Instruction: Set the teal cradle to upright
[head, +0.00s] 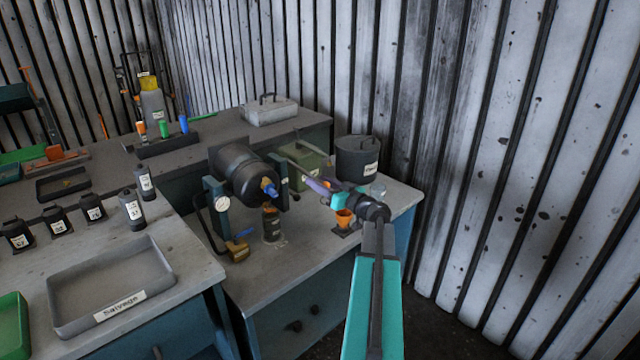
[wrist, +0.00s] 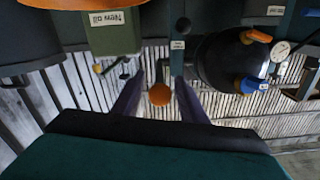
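The teal cradle (head: 214,206) stands on the bench, its two posts on either side of a dark drum (head: 245,172). The drum lies tilted, its blue-tipped end (head: 269,189) facing forward. In the wrist view a cradle post (wrist: 180,22) with a white label and the drum (wrist: 215,62) show at the upper right. My gripper (head: 316,184) is right of the cradle. In the wrist view its two purple fingers (wrist: 159,82) are apart, with an orange ball knob (wrist: 160,95) appearing between them and clear space on both sides. I cannot tell its depth.
A green box (head: 312,165) and a dark lidded pot (head: 357,158) stand behind my gripper. An orange cup (head: 344,218), a dark canister (head: 272,225) and a gauge (head: 222,203) are close by. A Salvage tray (head: 75,306) lies on the left bench.

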